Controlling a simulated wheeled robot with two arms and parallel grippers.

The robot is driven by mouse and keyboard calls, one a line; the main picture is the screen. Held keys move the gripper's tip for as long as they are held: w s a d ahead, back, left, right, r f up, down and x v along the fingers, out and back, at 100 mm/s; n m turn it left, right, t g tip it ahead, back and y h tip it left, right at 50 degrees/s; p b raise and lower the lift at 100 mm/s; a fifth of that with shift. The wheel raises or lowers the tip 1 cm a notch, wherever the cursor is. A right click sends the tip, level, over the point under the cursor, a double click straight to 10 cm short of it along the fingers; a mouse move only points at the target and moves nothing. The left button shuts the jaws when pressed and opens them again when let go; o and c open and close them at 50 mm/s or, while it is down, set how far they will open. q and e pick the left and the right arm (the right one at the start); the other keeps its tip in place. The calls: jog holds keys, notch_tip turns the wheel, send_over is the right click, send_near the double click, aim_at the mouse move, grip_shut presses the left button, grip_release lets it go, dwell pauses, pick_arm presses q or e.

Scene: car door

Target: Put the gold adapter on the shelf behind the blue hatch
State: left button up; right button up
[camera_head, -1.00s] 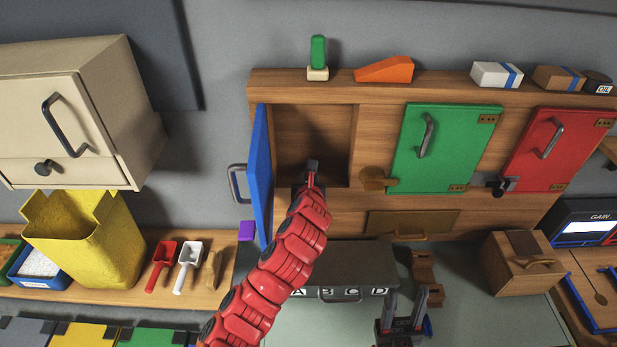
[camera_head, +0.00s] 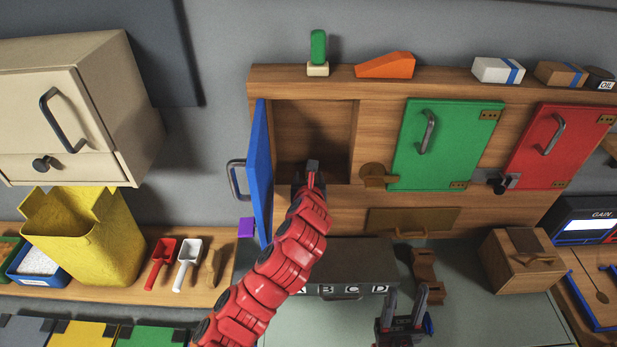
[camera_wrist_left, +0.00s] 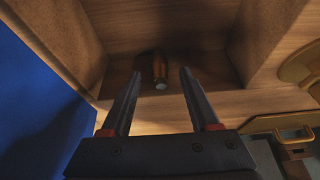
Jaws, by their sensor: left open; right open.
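The blue hatch (camera_head: 259,172) stands swung open to the left of its compartment. The compartment's wooden shelf (camera_wrist_left: 205,75) shows in the left wrist view. The gold adapter (camera_wrist_left: 160,66), a small brownish-gold cylinder with a pale near end, is on that shelf; I cannot make it out in the head view. My left gripper (camera_head: 313,172) is at the compartment opening. In the left wrist view its two fingers are apart, one on each side of the adapter in the picture, with gaps between. My right gripper (camera_head: 406,298) is open and empty above the bench.
A green hatch (camera_head: 447,148) and a red hatch (camera_head: 553,150) are closed to the right. A grey case lettered A to D (camera_head: 345,265) lies below. A wooden box (camera_head: 523,263) stands at right.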

pick_arm(q)
jog(key=p+v, duration=0.6)
jog(key=v, duration=0.9)
jog(key=shift+s, duration=0.3)
jog(key=shift+r, duration=0.15)
